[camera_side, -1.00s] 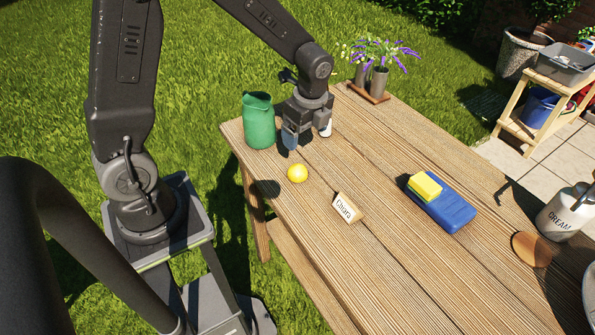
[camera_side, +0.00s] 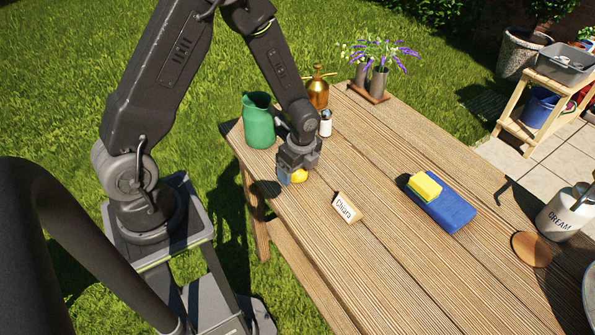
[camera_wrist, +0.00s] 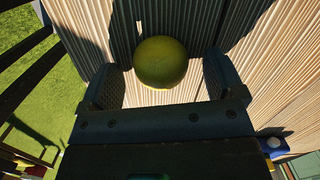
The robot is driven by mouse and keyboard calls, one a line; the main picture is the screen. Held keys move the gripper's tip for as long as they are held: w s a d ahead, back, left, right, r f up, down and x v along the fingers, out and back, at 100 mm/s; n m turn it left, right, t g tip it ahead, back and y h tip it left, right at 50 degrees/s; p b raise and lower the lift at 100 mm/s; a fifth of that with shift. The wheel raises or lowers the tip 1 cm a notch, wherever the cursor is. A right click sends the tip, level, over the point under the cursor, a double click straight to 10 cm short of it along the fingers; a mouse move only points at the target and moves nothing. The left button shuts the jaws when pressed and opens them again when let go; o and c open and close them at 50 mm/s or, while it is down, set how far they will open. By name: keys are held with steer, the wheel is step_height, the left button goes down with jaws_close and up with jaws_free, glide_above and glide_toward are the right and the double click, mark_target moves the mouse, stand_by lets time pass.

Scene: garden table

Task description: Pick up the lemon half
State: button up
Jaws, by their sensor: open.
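The yellow lemon half (camera_side: 299,176) sits on the wooden table near its left edge, partly hidden by my gripper (camera_side: 291,177) in the side view. In the wrist view the lemon half (camera_wrist: 161,63) shows its rounded yellow side. It lies between the two open fingers of my gripper (camera_wrist: 163,82), nearer their tips, with a gap visible on each side. My gripper points down over it and holds nothing.
A green pitcher (camera_side: 258,121), a white shaker (camera_side: 325,123) and a brass sprayer (camera_side: 317,88) stand behind my gripper. A name card (camera_side: 346,208) stands to the right. A yellow sponge (camera_side: 425,187) lies on a blue block (camera_side: 450,211). The table (camera_side: 385,270) is bare toward the front.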

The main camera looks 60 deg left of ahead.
steer(key=shift+f, duration=0.1)
steer(key=c, duration=1)
